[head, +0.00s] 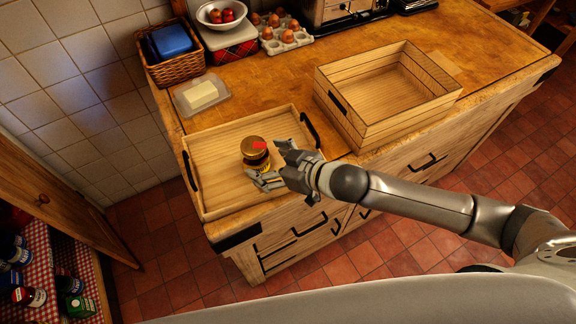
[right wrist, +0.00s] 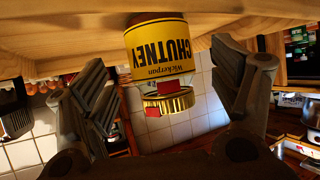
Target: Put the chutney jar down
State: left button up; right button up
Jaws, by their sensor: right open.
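The chutney jar (head: 255,154) has a gold lid with a red mark and a yellow label. It stands upright on the wooden tray (head: 214,190) with black handles, near the tray's right side. In the right wrist view the jar (right wrist: 160,60) appears upside down, its label reading "CHUTNEY". My right gripper (head: 272,164) is beside the jar, at its right and front. Its fingers are spread wide on both sides of the jar in the right wrist view (right wrist: 165,95), with gaps between them and the glass. My left gripper is not in view.
An empty wooden crate (head: 350,122) stands right of the tray on the counter (head: 270,78). Behind the tray are a butter dish (head: 203,95), a wicker basket (head: 170,68), a bowl (head: 221,16) on a scale and an egg carton (head: 287,40). The tray's left part is bare.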

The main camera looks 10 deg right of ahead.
jog(key=b+v, duration=0.1)
jog(key=v, duration=0.6)
jog(key=shift+a, duration=0.1)
dwell(0.4)
